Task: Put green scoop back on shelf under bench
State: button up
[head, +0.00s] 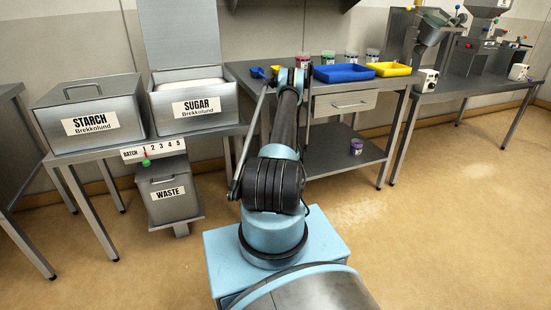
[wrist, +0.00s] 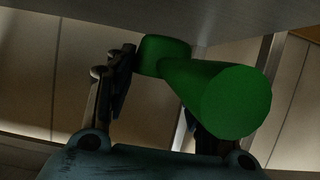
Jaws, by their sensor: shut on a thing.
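The green scoop (wrist: 234,100) fills the middle of the wrist view, its thick rounded end toward the camera and a smaller green part at upper left. My gripper (wrist: 160,95) is shut on it; the left finger shows, and the right finger is mostly hidden behind the scoop. The underside of a grey surface is above the scoop in the wrist view. In the head view my arm reaches to the bench (head: 329,92), and the gripper and scoop are hidden. The shelf under the bench (head: 335,135) shows to the right of my arm.
A drawer (head: 345,103) hangs under the bench top. Blue (head: 342,73) and yellow (head: 388,69) trays lie on top. A bench leg (wrist: 292,95) rises at right in the wrist view.

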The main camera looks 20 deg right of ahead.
jog(key=shift+a+f, duration=0.2)
jog(key=shift+f, duration=0.4)
jog(key=shift+a+f, duration=0.15)
jog(key=shift+f, duration=0.45)
jog(key=shift+w+f, duration=0.2)
jog(key=shift+f, duration=1.6)
jog(key=o, duration=1.2)
jog(key=shift+c, duration=0.2)
jog(key=shift+d, duration=0.1)
